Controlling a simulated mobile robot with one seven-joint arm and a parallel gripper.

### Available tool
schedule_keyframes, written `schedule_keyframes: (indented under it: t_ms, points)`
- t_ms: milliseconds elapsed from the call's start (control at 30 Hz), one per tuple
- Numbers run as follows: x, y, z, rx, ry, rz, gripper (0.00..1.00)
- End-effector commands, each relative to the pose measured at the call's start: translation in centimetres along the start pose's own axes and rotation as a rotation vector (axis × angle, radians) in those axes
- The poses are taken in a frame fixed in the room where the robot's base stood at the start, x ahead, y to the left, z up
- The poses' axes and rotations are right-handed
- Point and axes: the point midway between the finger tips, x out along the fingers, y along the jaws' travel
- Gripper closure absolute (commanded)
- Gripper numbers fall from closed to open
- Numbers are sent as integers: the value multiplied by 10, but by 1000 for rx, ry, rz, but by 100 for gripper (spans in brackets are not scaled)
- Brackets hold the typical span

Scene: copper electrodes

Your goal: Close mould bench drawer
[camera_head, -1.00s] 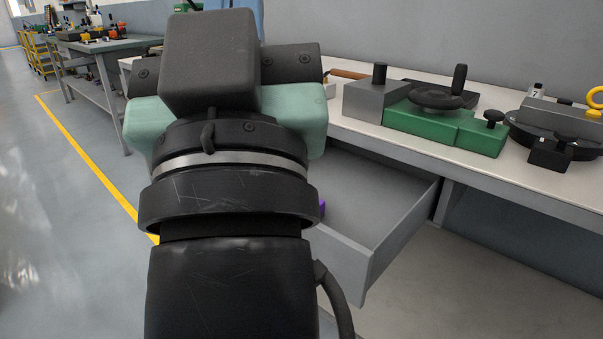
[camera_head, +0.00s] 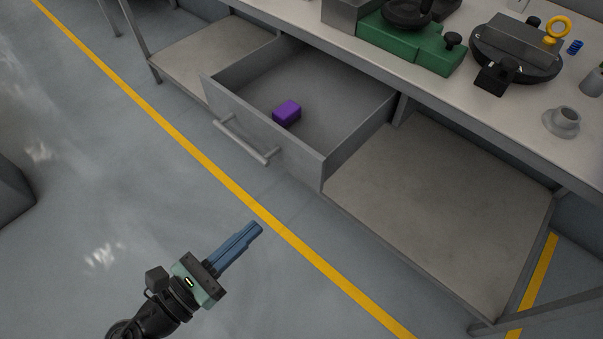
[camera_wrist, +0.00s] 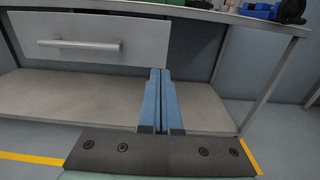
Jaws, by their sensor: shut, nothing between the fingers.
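The mould bench drawer (camera_head: 268,139) is pulled out from under the bench top, with a bar handle (camera_head: 241,140) on its grey front. A purple block (camera_head: 287,112) lies inside it. In the wrist view the drawer front (camera_wrist: 140,42) and its handle (camera_wrist: 78,45) fill the upper left. My gripper (camera_head: 258,227) is shut and empty, its blue fingers side by side. It is in front of the drawer, apart from it, over the floor. In the wrist view the fingertips (camera_wrist: 160,72) show just below and right of the handle.
The bench top (camera_head: 500,110) carries a green vice (camera_head: 410,42), a round black fixture (camera_head: 515,55) with a yellow ring and a small grey flanged part (camera_head: 563,121). A lower shelf (camera_head: 440,190) lies right of the drawer. The floor in front, with a yellow line (camera_head: 220,180), is clear.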

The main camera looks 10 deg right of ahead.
Motion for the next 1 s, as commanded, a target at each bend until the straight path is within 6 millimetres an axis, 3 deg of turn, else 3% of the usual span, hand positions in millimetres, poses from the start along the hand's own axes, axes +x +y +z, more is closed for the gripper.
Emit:
schedule_keyframes:
  t_ms: [167, 600, 800, 1000]
  points:
    - [25, -1, -2, 2, 0, -6, 100]
    - [115, 0, -2, 6, 3, -4, 100]
    - [134, 0, -2, 6, 3, -2, 100]
    - [138, 0, -1, 5, 3, -1, 100]
